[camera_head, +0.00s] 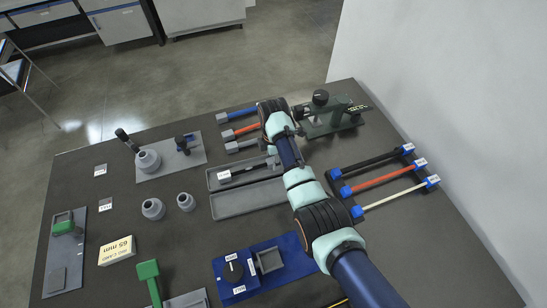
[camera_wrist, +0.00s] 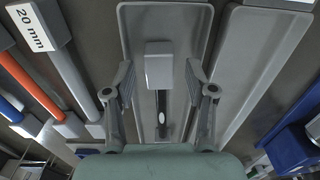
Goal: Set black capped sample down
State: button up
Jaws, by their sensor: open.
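The black capped sample (camera_wrist: 162,112) lies lengthwise in a grey tray (camera_wrist: 135,25) in the wrist view. Its grey block-shaped cap (camera_wrist: 159,65) points away from my wrist. In the head view the sample (camera_head: 250,169) shows as a dark rod in the upper grey tray (camera_head: 211,184), partly behind my arm. My gripper (camera_wrist: 160,76) is open, with one finger on each side of the sample and a visible gap on both sides. The near end of the sample is hidden by my gripper's body.
A second, empty grey tray (camera_head: 248,200) lies alongside. Blue (camera_head: 240,114), red (camera_head: 246,129) and grey (camera_head: 244,146) samples lie just beyond. A rack (camera_head: 352,176) with blue holders stands right, a dark green fixture (camera_head: 335,118) behind, and a blue base (camera_head: 285,247) in front.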

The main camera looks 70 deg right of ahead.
notch_tip(320, 180, up, 12)
jog(key=p, duration=0.3)
jog(key=shift+f, duration=0.15)
jog(key=w+a+r+m+t+h, duration=0.1)
jog(key=w+a+m+t, duration=0.15)
jog(key=w+a, duration=0.5)
jog(key=w+a+r+m+t+h, duration=0.1)
jog(key=w+a+t, duration=0.3)
jog(key=a, duration=0.7)
jog(key=s+a+r+m+t, duration=0.1)
jog(key=a+r, duration=0.3)
jog(key=a, duration=0.4)
jog(key=s+a+r+m+t+y, duration=0.1)
jog(key=s+a+r+m+t, duration=0.1)
jog(key=a, duration=0.7)
jog(key=s+a+r+m+t+y, duration=0.1)
jog(key=s+a+r+m+t, duration=0.1)
jog(key=a+r, duration=0.4)
jog(key=shift+s+a+r+t, duration=0.3)
jog(key=shift+s+a+t, duration=0.25)
jog(key=shift+a, duration=0.65)
